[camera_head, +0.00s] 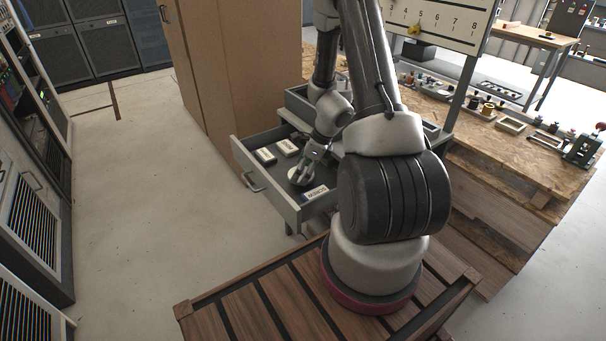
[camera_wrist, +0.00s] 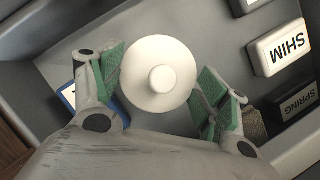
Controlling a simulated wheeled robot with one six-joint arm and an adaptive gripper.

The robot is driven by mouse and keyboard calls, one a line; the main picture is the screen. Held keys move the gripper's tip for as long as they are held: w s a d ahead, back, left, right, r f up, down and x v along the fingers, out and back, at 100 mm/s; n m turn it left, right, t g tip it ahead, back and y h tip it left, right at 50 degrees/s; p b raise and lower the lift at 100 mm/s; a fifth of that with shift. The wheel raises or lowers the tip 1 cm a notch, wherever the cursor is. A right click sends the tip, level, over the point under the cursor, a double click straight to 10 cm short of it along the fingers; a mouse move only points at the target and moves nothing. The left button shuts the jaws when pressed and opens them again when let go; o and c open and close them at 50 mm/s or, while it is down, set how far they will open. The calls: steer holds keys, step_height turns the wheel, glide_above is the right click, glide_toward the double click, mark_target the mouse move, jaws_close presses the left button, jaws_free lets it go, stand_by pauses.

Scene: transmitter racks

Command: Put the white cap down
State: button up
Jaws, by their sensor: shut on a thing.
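The white cap (camera_wrist: 158,58) is a round disc with a small raised knob in its middle. It sits between the green-padded fingers of my gripper (camera_wrist: 161,84), which is shut on it. In the head view my gripper (camera_head: 312,158) reaches down into an open grey drawer (camera_head: 268,196), and the cap (camera_head: 301,177) shows low inside it. I cannot tell whether the cap touches the drawer floor. The cap's underside is hidden.
Black-and-white blocks marked SHIM (camera_wrist: 279,48) and SPRING (camera_wrist: 297,103) lie in the drawer to the right in the wrist view. A blue-edged labelled piece (camera_wrist: 69,96) lies partly hidden behind the left finger. A cardboard-brown cabinet (camera_head: 225,70) stands beside the drawer.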

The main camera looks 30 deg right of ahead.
steer(key=shift+f, duration=1)
steer(key=shift+f, duration=0.1)
steer(key=o, duration=0.8)
steer(key=shift+c, duration=0.2)
